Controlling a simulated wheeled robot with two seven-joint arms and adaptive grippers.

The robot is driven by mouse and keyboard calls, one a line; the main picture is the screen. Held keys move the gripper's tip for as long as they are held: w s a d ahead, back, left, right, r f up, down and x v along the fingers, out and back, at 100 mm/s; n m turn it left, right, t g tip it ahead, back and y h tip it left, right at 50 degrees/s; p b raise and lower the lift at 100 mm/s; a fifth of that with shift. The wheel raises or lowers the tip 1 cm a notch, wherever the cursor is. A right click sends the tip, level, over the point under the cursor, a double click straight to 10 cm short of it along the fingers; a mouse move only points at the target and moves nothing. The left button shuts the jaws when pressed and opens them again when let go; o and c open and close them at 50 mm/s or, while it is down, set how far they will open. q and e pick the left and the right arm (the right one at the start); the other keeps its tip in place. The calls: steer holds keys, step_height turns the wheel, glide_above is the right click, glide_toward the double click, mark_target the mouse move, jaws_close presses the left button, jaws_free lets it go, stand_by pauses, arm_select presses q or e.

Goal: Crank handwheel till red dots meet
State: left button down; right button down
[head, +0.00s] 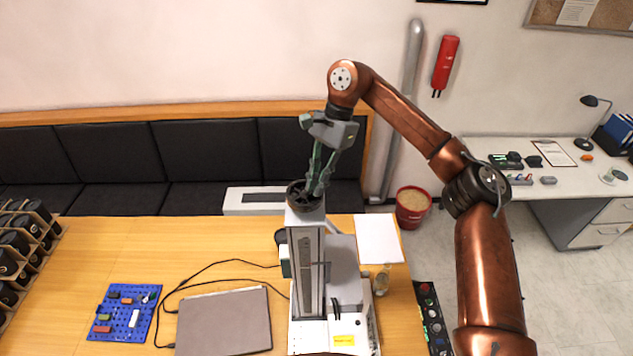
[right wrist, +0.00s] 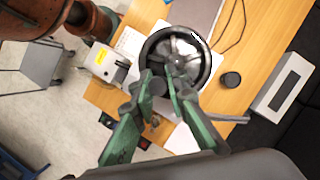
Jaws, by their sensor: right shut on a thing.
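The laser marker (head: 308,270) stands on the wooden table as a tall pale column. Its dark, spoked handwheel (head: 297,200) lies flat on top. The handwheel also shows in the right wrist view (right wrist: 205,62), with a dark rim and a shiny hub. My right gripper (head: 317,187) reaches down to the handwheel from above. Its green fingers (right wrist: 160,84) are shut on a small grey part at the wheel's near side, which looks like the crank handle; the fingers partly cover it. I cannot make out the red dots in either view. My left gripper is not in view.
A closed laptop (head: 224,322) and a blue board with small parts (head: 127,312) lie left of the machine. A white sheet (head: 378,238), a small glass bottle (head: 382,280) and a black control panel (head: 432,318) are to its right. Cables cross the table.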

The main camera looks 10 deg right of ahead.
steer(key=c, duration=1.9)
jaws_free()
steer(key=shift+a, duration=0.1)
steer(key=v, duration=1.2)
